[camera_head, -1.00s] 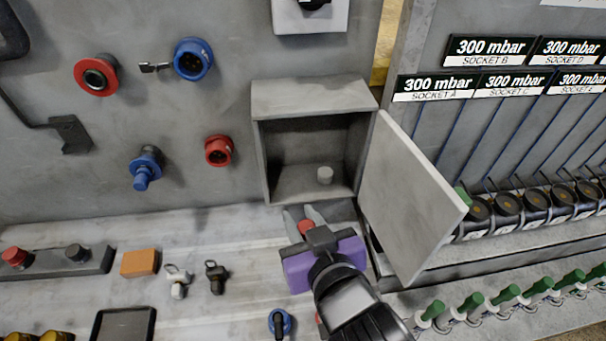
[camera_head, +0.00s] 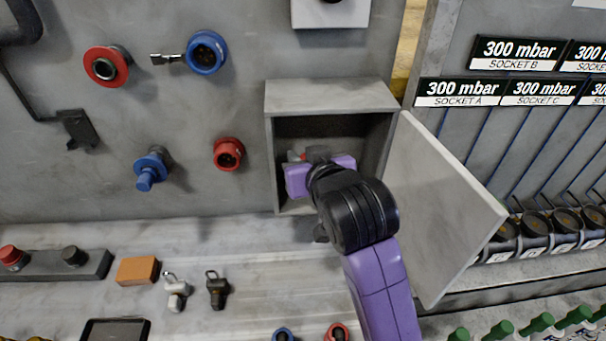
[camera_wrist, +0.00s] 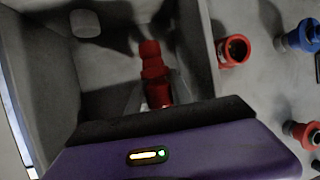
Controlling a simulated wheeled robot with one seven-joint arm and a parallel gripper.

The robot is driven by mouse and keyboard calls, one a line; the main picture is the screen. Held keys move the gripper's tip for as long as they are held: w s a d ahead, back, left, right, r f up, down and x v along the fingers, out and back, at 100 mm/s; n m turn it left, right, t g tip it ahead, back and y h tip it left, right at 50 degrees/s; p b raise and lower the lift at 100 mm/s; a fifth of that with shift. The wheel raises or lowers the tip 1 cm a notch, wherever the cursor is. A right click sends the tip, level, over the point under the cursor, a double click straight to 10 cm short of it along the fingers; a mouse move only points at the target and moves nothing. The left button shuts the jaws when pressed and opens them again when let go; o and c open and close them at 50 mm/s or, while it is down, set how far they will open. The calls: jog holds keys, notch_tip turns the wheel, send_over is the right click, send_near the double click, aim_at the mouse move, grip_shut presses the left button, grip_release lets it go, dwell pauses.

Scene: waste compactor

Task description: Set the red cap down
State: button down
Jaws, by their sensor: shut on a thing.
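My gripper (camera_head: 299,161) is inside the open grey wall box (camera_head: 285,97), seen from behind in the head view. It is shut on a red stepped piece, which I take as the red cap (camera_wrist: 152,68). In the wrist view the red cap sticks out past the fingers into the box. Whether it touches any box surface cannot be told. A short grey peg (camera_wrist: 85,23) in the box shows at the upper left of the wrist view; my gripper hides it in the head view.
The box door (camera_head: 445,210) stands open at the right, close to my arm. Red (camera_head: 229,154) and blue (camera_head: 150,170) sockets sit on the wall to the left. An orange block (camera_head: 138,270) and black (camera_head: 217,290) and white (camera_head: 176,292) connectors lie on the bench.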

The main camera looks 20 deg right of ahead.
jog(key=shift+w+d+f, duration=0.15)
jog(key=shift+w+f, duration=0.2)
jog(key=shift+f, duration=0.3)
jog(key=shift+w+d+f, duration=0.1)
jog(key=shift+w+f, duration=0.2)
jog(key=shift+f, duration=0.3)
notch_tip(320, 180, down, 4)
jog(key=shift+r, duration=0.25)
jog(key=shift+w+f+p, duration=0.2)
jog(key=shift+f+p, duration=0.25)
jog(key=shift+f, duration=0.1)
jog(key=shift+f, duration=0.15)
jog(key=c, duration=1.1)
grip_release()
jog(key=shift+c, duration=0.2)
